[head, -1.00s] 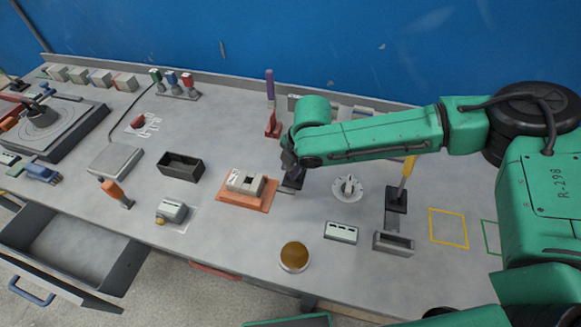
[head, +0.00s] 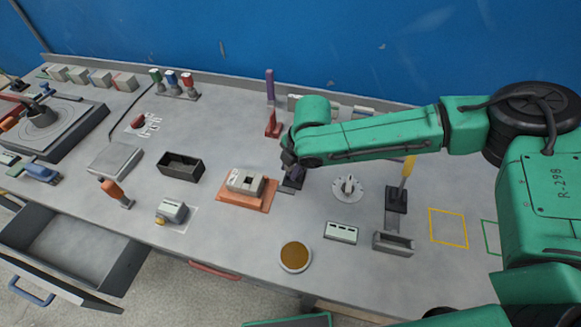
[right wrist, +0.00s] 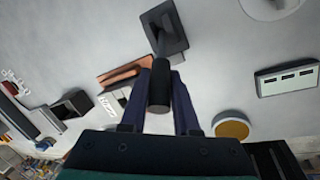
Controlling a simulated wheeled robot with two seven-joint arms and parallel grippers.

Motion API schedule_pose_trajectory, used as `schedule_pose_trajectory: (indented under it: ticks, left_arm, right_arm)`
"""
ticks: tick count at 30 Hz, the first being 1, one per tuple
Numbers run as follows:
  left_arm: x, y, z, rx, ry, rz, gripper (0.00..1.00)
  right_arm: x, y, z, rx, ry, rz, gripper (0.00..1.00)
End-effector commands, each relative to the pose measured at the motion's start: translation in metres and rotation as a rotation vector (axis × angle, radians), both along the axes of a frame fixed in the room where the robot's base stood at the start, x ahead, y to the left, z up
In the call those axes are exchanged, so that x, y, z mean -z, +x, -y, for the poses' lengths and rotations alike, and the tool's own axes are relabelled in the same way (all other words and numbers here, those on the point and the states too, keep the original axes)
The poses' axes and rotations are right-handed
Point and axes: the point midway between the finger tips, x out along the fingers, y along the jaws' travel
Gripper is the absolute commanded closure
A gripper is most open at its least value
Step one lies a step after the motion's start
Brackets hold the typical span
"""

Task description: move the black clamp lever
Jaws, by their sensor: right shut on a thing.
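The black clamp lever (right wrist: 159,88) shows in the right wrist view as a dark round grip on a stem, rising from a dark square base plate (right wrist: 165,30). My right gripper (right wrist: 160,76) has its two dark fingers on either side of the grip and is shut on it. In the head view my right gripper (head: 289,160) reaches down just right of the orange fixture and hides most of the lever. Only the dark base (head: 293,181) shows clearly below it. My left gripper is not in view.
An orange fixture (head: 229,204) with a grey block stands just left of the lever. A white round dial (head: 347,189) and a yellow-handled lever (head: 404,180) stand to the right. A round brown-topped dish (head: 295,256) is near the front edge. A dark bin (head: 180,168) stands left.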

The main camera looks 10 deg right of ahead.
Motion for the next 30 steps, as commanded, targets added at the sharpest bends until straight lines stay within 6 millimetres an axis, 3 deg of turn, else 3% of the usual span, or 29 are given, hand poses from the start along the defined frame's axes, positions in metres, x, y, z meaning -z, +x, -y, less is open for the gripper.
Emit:
schedule_pose_trajectory:
  ticks: [14,26,30]
  left_arm:
    - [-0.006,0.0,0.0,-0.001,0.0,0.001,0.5]
    - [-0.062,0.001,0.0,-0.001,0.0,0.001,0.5]
    - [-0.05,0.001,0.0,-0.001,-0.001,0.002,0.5]
  right_arm:
    - [-0.004,0.002,0.0,0.002,0.005,-0.006,1.0]
    - [-0.014,0.017,0.007,0.01,0.076,-0.178,1.0]
    - [-0.007,0.027,0.011,0.008,0.124,-0.286,1.0]
